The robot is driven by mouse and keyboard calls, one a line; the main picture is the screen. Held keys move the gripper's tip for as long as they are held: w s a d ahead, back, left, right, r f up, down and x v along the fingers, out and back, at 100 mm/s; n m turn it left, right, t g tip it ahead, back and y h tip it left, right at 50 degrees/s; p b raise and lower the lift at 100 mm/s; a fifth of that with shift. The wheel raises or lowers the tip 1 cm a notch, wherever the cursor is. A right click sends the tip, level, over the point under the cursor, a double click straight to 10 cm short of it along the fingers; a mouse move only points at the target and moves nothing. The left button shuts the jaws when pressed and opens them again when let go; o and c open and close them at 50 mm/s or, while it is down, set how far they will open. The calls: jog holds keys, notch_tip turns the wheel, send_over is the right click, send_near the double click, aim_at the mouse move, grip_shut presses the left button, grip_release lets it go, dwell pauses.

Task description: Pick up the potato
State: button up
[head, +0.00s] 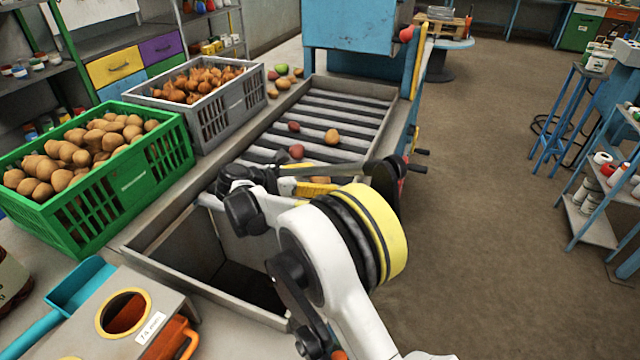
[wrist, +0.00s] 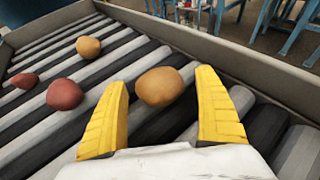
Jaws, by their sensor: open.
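A tan potato (wrist: 160,87) lies on the roller bed, between the yellow fingertips of my gripper (wrist: 162,78) in the wrist view. The fingers are spread, one on each side, with a gap showing to the left finger; the right one is close to the potato. In the head view my gripper (head: 308,187) is low over the near end of the rollers, and the potato (head: 320,180) is mostly hidden behind it. A second tan potato (head: 332,136) lies farther up the rollers; it also shows in the wrist view (wrist: 89,47).
Two reddish potatoes (head: 296,151) lie on the roller bed (head: 345,112), left of my gripper in the wrist view. Metal side rails edge the bed. A green crate of potatoes (head: 130,182) and a grey crate of onions (head: 215,120) stand left. An open metal bin (head: 165,238) lies below.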

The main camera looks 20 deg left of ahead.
jog(key=shift+r, duration=0.1)
jog(key=c, duration=1.3)
jog(key=shift+r, duration=0.1)
